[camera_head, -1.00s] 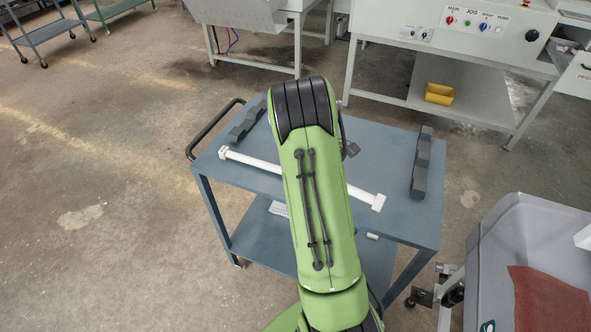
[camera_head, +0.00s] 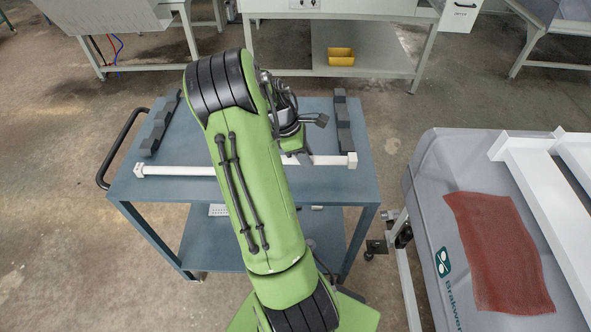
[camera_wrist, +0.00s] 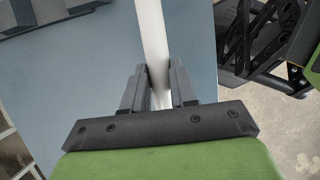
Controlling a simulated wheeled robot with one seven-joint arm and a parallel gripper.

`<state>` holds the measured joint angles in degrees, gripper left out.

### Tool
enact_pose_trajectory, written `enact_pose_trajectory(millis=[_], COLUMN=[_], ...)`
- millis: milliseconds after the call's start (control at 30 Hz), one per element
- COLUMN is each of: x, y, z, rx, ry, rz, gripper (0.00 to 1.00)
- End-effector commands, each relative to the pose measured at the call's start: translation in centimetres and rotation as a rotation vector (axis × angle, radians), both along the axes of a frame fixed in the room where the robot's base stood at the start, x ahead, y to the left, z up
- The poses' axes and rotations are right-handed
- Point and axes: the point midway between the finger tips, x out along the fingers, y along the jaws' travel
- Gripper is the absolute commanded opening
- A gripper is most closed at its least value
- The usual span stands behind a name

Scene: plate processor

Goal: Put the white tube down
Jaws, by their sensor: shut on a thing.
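The white tube (camera_head: 185,170) has square white ends and lies crosswise over the blue-grey cart top (camera_head: 245,192) in the head view. Its middle is hidden behind my arm. My gripper (camera_head: 297,157) is shut on the tube, right of its middle. In the wrist view, the tube (camera_wrist: 152,35) runs between the two dark fingers of my gripper (camera_wrist: 158,80). The tube is close to the cart top; I cannot tell whether it touches it. It lies on the near side of two dark grey notched supports, left (camera_head: 161,123) and right (camera_head: 343,125).
The cart has a handle (camera_head: 122,150) at its left and a lower shelf. A grey Brakwer-marked bin (camera_head: 440,200) with a red cloth (camera_head: 498,250) and white frame (camera_head: 535,180) stands close on the right. Machine benches and a yellow tray (camera_head: 341,56) are behind.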

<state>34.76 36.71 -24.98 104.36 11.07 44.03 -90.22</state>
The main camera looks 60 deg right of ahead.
Motion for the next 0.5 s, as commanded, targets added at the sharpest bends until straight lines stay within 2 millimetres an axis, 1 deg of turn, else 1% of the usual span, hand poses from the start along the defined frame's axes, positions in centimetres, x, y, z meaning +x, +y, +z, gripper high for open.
enact_pose_trajectory(millis=[167,200,267,300,500], x=[-0.1,-0.1,-0.1,0.0,0.0], y=[0.0,0.0,0.0,0.0,0.0], z=[-3.3,-4.2,-5.1,-5.4,-5.2], rx=[0.002,0.003,0.001,0.000,-0.001], ry=[0.001,0.003,0.001,0.000,-0.001], rz=[-0.001,-0.002,-0.002,-0.001,-0.001], gripper=[0.00,0.00,0.00,0.00,0.00])
